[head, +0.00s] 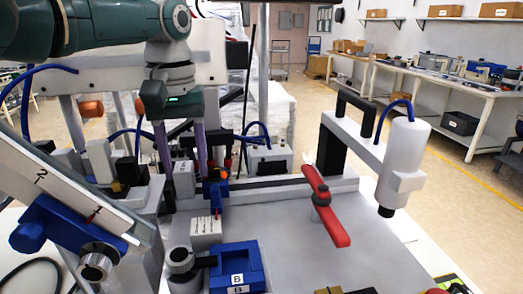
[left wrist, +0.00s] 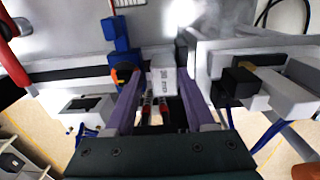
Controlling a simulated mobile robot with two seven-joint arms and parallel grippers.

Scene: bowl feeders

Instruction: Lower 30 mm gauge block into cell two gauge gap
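The pale 30 mm gauge block (head: 184,179) is a light rectangular piece with dark markings. It also shows between the fingertips in the left wrist view (left wrist: 162,80). My left gripper (head: 184,170) points down with its two purple fingers on either side of the block and appears closed on it. Just right of the block in the head view is a blue fixture (head: 215,190) with an orange knob; it lies left of the block in the left wrist view (left wrist: 121,60). I cannot make out the gap itself or clearance under the block. My right gripper is not in view.
A white marked block (head: 205,232) and a blue holder labelled B (head: 237,268) stand in front. A red clamp handle (head: 325,206) and a white cylinder on an arm (head: 402,160) stand to the right. A sloped chute (head: 75,200) is at left. The grey plate between is clear.

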